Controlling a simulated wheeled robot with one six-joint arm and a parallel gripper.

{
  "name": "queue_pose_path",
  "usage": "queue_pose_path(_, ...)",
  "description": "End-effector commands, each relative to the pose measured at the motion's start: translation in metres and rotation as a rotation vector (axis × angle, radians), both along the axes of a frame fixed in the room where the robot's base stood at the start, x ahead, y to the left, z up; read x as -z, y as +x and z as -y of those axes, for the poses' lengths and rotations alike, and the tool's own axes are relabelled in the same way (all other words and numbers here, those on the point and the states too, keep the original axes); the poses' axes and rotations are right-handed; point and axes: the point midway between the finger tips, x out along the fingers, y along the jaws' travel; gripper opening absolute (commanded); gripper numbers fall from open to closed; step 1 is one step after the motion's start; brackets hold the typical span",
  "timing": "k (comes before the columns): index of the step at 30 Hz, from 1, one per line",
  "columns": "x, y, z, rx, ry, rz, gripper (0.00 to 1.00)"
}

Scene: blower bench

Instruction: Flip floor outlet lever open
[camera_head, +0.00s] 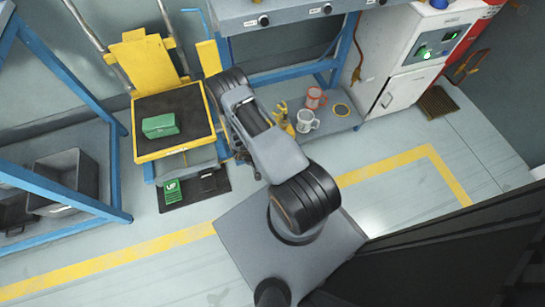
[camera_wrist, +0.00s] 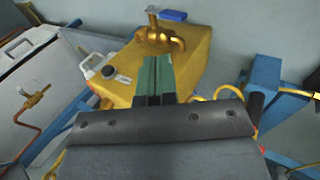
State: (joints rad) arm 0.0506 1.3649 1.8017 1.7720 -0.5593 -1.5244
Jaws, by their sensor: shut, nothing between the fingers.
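In the wrist view, a brass valve (camera_wrist: 160,35) stands at the far end of a yellow body (camera_wrist: 198,58). A flat blue lever (camera_wrist: 173,15) sits at its top and points right. My gripper (camera_wrist: 157,60) is shut and empty, its green-tipped fingers together just short of the valve in the picture. I cannot tell whether they touch it. A second brass valve (camera_wrist: 35,97) on a copper pipe is at the left. I cannot tell which one is the floor outlet. In the head view, my arm hides the fingers.
A yellow cart (camera_head: 150,108) carries a green box (camera_head: 160,125). A red mug (camera_head: 315,97) and a white mug (camera_head: 307,121) stand on the low shelf. A blue rack (camera_head: 60,198) is at the left. Floor inside the yellow line is open.

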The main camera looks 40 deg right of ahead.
Motion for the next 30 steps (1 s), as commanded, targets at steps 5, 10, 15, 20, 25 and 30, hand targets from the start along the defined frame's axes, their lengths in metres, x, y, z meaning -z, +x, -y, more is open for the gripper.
queue_pose_path(5, -0.010, 0.004, -0.013, -0.001, -0.001, 0.000, 0.00)
queue_pose_path(10, -0.012, 0.005, -0.017, 0.000, -0.001, 0.000, 0.00)
queue_pose_path(15, -0.012, 0.005, -0.018, 0.001, 0.000, -0.001, 0.00)
queue_pose_path(20, -0.012, 0.005, -0.018, 0.001, 0.000, 0.000, 0.00)
queue_pose_path(25, -0.012, 0.005, -0.017, 0.001, 0.000, 0.000, 0.00)
queue_pose_path(30, -0.022, 0.013, -0.019, -0.004, 0.010, 0.023, 0.00)
